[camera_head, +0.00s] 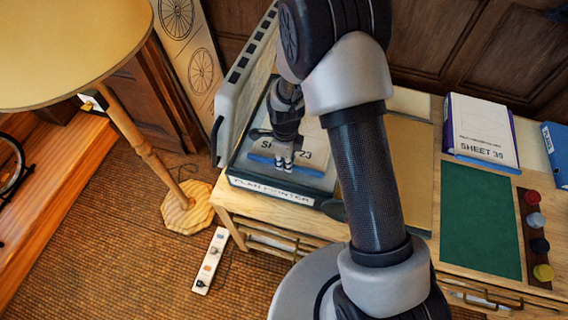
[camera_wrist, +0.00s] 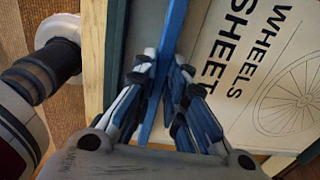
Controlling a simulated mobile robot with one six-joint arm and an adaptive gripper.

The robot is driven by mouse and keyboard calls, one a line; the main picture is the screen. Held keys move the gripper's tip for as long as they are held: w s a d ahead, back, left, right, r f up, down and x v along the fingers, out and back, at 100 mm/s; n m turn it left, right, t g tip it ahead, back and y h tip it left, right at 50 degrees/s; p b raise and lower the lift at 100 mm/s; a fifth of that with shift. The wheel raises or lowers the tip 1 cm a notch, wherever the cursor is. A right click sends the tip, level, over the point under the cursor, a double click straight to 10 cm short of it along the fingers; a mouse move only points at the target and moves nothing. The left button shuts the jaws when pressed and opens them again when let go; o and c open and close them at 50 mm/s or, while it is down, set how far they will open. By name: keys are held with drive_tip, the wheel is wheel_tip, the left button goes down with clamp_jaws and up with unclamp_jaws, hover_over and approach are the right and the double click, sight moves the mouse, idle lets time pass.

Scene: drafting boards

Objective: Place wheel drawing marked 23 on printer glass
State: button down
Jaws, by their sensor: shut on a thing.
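The wheel drawing marked SHEET 23 (camera_head: 316,143) lies flat over the bed of the plan printer (camera_head: 235,184), mostly within its dark frame. The wrist view shows the drawing (camera_wrist: 228,62) close up, with the words WHEELS SHEET and part of a spoked wheel. A blue strip (camera_head: 308,170) runs along the drawing's near edge. My gripper (camera_head: 284,160) is shut on this blue strip (camera_wrist: 174,35), near the printer's front. I cannot tell whether the drawing touches the glass. My arm hides the printer's right part.
A round-topped wooden stand (camera_head: 70,45) and a wheel-drawing panel (camera_head: 190,50) are at left. A power strip (camera_head: 210,262) lies on the floor.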

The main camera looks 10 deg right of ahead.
wheel_tip(320, 180, down, 2)
drive_tip(key=shift+w+a, duration=0.15)
drive_tip(key=shift+r, duration=0.15)
drive_tip(key=c, duration=1.6)
unclamp_jaws()
drive_tip(key=shift+c, duration=0.2)
